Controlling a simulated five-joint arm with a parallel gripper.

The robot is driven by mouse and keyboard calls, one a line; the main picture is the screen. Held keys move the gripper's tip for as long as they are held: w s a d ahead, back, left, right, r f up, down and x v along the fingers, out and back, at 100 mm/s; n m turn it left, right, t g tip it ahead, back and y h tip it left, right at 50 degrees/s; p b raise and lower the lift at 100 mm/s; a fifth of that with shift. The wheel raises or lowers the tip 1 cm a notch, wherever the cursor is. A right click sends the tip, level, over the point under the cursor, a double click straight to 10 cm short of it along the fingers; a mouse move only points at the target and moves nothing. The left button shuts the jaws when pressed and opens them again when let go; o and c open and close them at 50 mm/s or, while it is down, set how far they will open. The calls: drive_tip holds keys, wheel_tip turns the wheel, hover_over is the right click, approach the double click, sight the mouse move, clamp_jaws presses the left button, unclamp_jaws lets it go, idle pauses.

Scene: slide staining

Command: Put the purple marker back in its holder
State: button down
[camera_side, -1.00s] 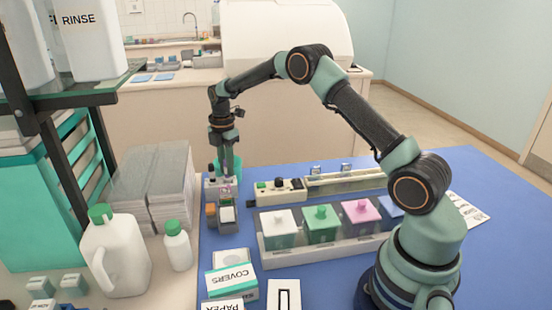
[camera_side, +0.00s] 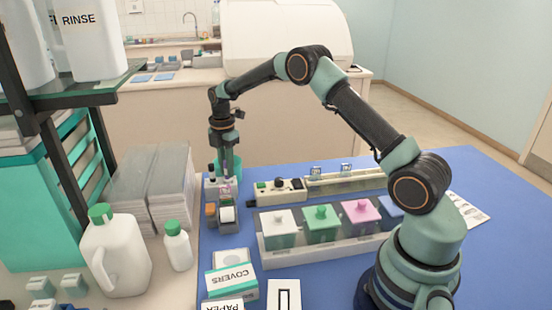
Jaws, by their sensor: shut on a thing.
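My gripper (camera_side: 227,178) points down at the far left part of the blue table and is shut on the purple marker (camera_side: 227,189). Only a small purple part of the marker shows below the fingers. The holder (camera_side: 212,184), a small pale block with dark-capped markers standing in it, is right beside the gripper, partly hidden by it. I cannot tell whether the marker's lower end is inside the holder, in front of it or above it.
A pale control box (camera_side: 278,189) and a tray of coloured-lid jars (camera_side: 322,217) lie to the right. Stacked grey boxes (camera_side: 170,190) and a white jug (camera_side: 117,255) are left. A covers box (camera_side: 232,278) is nearer.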

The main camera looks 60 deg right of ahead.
drive_tip(key=shift+f, duration=0.25)
idle(0.3)
drive_tip(key=c, duration=0.7)
unclamp_jaws()
drive_tip(key=shift+r, duration=0.15)
wheel_tip(320, 180, up, 12)
drive_tip(key=shift+f, duration=0.1)
